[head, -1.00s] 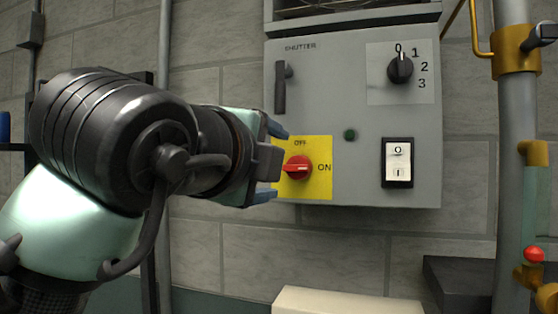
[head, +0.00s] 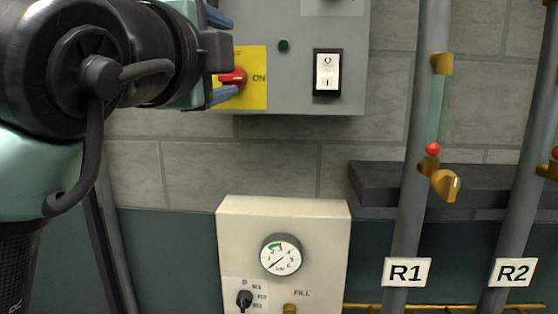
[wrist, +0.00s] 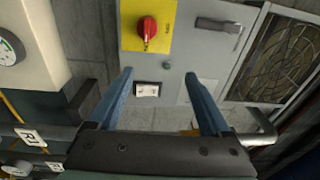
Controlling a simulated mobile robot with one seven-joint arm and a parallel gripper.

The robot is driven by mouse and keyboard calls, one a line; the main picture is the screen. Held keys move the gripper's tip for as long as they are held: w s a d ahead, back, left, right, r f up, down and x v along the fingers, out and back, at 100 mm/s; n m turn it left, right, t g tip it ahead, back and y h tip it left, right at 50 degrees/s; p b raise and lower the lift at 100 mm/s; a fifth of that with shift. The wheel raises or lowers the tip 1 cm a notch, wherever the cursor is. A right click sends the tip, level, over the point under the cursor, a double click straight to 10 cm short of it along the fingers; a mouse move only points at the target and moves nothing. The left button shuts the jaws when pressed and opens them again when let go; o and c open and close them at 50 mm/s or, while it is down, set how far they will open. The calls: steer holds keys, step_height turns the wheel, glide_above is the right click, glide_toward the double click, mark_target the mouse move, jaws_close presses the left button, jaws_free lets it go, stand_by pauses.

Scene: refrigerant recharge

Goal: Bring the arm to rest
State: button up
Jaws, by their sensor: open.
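My gripper (head: 224,58) is at the upper left of the head view, in front of the left part of the grey control panel (head: 300,95). In the wrist view, its two blue fingers are spread apart with nothing between them (wrist: 160,105). The red rotary switch (head: 233,79) on its yellow plate is partly hidden behind my gripper in the head view. The wrist view shows the red switch (wrist: 148,28) clear of the fingers, beyond their tips.
A white rocker switch (head: 327,72) and a green button (head: 284,45) are on the panel. Below stands a cream box (head: 235,225) with a gauge (head: 281,255) and a selector knob (head: 244,299). Pipes R1 (head: 398,240) and R2 (head: 510,240) with yellow valves stand at right, beside a dark ledge (head: 380,180).

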steer(key=s+d+f+n+t+y, duration=0.1)
steer(key=s+d+n+t, duration=0.3)
steer(key=s+n, duration=0.3)
steer(key=s+d+n+t+y+b, duration=0.1)
steer(key=s+d+n+t, duration=0.3)
steer(key=s+n, duration=0.3)
steer(key=n+t, duration=0.1)
steer(key=n, duration=0.4)
steer(key=shift+s+d+f, duration=0.3)
steer(key=shift+s+f, duration=0.05)
steer(key=shift+s, duration=0.05)
